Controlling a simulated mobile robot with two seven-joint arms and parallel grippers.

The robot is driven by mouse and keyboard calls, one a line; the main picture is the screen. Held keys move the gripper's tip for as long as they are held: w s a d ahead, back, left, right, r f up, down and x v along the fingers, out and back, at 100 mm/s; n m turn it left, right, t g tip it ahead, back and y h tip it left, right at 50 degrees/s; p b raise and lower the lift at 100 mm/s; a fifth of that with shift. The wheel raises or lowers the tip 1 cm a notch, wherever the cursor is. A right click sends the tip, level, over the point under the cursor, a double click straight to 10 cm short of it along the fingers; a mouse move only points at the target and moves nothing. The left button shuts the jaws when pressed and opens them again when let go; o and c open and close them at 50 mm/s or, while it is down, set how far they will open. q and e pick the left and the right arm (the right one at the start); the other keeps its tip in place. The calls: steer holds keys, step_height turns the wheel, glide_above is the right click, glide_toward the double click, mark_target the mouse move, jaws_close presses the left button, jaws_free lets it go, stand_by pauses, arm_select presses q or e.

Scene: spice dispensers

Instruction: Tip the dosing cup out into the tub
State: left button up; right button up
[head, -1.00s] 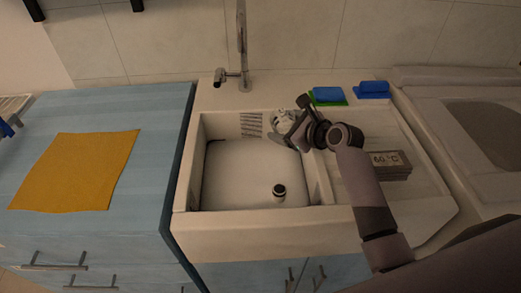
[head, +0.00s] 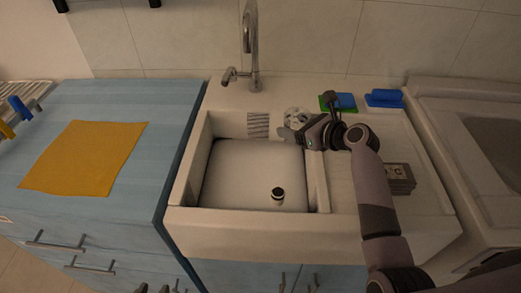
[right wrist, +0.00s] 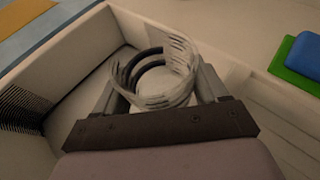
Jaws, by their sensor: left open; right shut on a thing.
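My right gripper (head: 288,136) is shut on the dosing cup, a clear ridged cup (right wrist: 180,88) with dark bands, seen large between the fingers in the right wrist view. The gripper is over the back right part of the sink basin. In the head view the cup is hard to make out, and its contents cannot be told. My left gripper (head: 155,289) shows only as dark tips at the bottom edge, open, away from the cup.
The faucet (head: 250,45) rises behind. Green (head: 345,108) and blue (head: 385,98) sponges are back right. An orange cloth (head: 85,158) lies on the left counter.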

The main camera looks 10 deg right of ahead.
mark_target(291, 109)
arm_select(q)
steer(key=shift+d, duration=0.4)
arm_select(e)
steer(key=shift+d, duration=0.1)
steer(key=shift+r, duration=2.45)
steer(key=s+d+r+n+g+y, duration=0.1)
steer(key=s+r+n+g+y, duration=0.1)
steer(key=s, duration=0.7)
steer(key=s+d+r+n+g+y, duration=0.1)
steer(key=s+d+r+n, duration=0.1)
steer(key=s, duration=0.8)
steer(key=shift+s+d+r+g+y, duration=0.15)
steer(key=shift+d+r+g+y, duration=0.15)
steer(key=shift+r+g+y, duration=0.1)
